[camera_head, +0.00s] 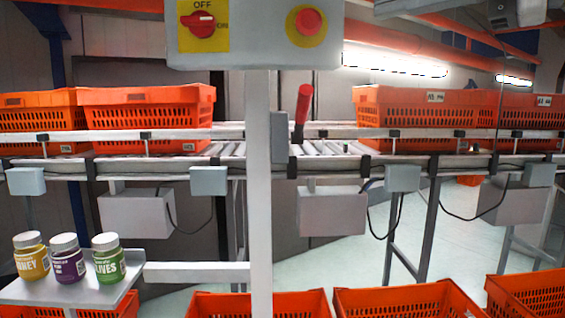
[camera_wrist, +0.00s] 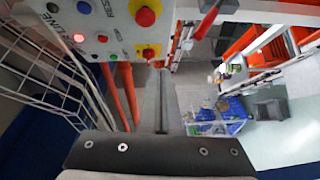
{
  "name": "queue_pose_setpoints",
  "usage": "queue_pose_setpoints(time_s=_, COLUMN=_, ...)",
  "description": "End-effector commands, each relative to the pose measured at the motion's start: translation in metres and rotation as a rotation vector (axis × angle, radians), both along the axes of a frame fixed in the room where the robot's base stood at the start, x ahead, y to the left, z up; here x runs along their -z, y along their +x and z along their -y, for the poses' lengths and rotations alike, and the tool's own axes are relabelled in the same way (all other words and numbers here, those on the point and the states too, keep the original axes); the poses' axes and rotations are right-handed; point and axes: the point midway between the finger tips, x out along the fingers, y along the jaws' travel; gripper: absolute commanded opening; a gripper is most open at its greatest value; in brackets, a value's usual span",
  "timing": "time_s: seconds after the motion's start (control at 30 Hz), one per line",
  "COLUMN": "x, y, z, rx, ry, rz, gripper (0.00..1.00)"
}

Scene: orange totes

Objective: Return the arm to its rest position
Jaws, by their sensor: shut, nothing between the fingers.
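My arm does not show in the head view. In the wrist view a dark plate with several screws, part of my gripper (camera_wrist: 150,155), fills the bottom edge. My gripper is shut, with nothing held in front of it. Its fingertips cannot be made out clearly. Beyond it are a control panel and open floor.
A control box (camera_head: 253,35) on a white post (camera_head: 259,190) stands close in front. Orange totes (camera_head: 150,119) sit on the conveyor (camera_head: 330,164) behind it. Several jars (camera_head: 70,257) stand on a grey shelf (camera_head: 30,293) at lower left. A control panel (camera_wrist: 122,48) is near my wrist.

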Motion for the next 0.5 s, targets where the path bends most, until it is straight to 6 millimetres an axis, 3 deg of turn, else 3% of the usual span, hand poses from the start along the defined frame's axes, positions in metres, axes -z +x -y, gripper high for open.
queue_pose_setpoints(time_s=0.2, x=0.063, y=-0.021, z=-0.031, rx=0.147, ry=0.052, rz=-0.262, gripper=0.0)
queue_pose_setpoints(time_s=0.5, x=0.177, y=-0.024, z=-0.052, rx=0.44, ry=0.211, rz=-0.655, gripper=0.0)
